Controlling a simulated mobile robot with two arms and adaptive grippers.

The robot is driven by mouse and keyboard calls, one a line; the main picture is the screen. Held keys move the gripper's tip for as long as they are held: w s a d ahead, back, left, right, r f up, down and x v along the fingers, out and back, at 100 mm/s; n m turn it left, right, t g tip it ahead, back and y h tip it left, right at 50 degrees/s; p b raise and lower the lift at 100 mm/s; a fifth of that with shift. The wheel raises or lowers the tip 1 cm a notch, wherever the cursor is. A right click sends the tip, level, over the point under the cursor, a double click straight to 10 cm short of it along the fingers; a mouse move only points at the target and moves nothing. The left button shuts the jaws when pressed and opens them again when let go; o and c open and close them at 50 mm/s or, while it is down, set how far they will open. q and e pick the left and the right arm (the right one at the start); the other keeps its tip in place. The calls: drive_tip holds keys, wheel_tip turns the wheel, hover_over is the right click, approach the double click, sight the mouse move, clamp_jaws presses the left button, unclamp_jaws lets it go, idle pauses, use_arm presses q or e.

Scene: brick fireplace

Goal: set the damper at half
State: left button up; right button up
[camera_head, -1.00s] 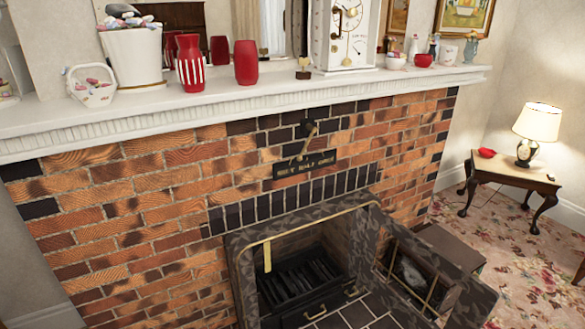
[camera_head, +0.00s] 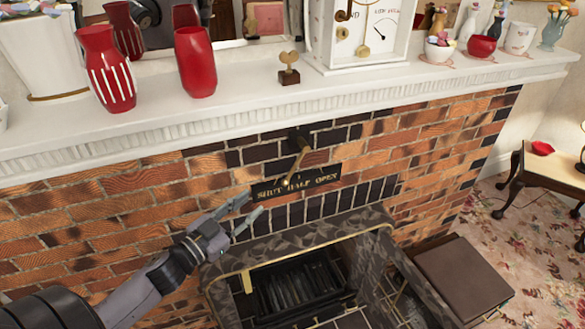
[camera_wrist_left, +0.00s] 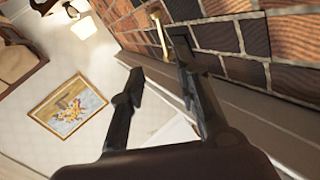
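The damper lever (camera_head: 297,165) is a brass rod on a dark pivot in the brick chimney front. It hangs down and a little left. Its lower end is over the dark label plate (camera_head: 320,180) reading SHUT HALF OPEN, around the gap between SHUT and HALF. My left gripper (camera_head: 250,208) is open and empty, below and left of the plate, apart from the lever. In the left wrist view the lever (camera_wrist_left: 160,36) shows beyond the open fingers (camera_wrist_left: 157,62), close to the right finger's tip in the picture. My right gripper is out of view.
The white mantel shelf (camera_head: 230,100) juts out above the lever, carrying red vases (camera_head: 194,62), a small wooden ornament (camera_head: 289,70) and a white clock (camera_head: 375,35). The firebox surround (camera_head: 225,262) juts out below. A side table (camera_head: 552,170) stands at the right.

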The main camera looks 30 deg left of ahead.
use_arm(q)
drive_tip(key=p, duration=0.2)
approach(291, 173)
drive_tip(key=x, duration=0.2)
drive_tip(key=p+x, duration=0.1)
drive_tip(key=x, duration=0.7)
drive_tip(key=shift+w+r, duration=0.1)
drive_tip(key=shift+w, duration=0.25)
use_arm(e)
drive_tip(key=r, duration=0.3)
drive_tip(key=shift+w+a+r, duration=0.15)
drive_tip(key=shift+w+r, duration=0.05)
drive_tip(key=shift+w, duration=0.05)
use_arm(q)
clamp_jaws()
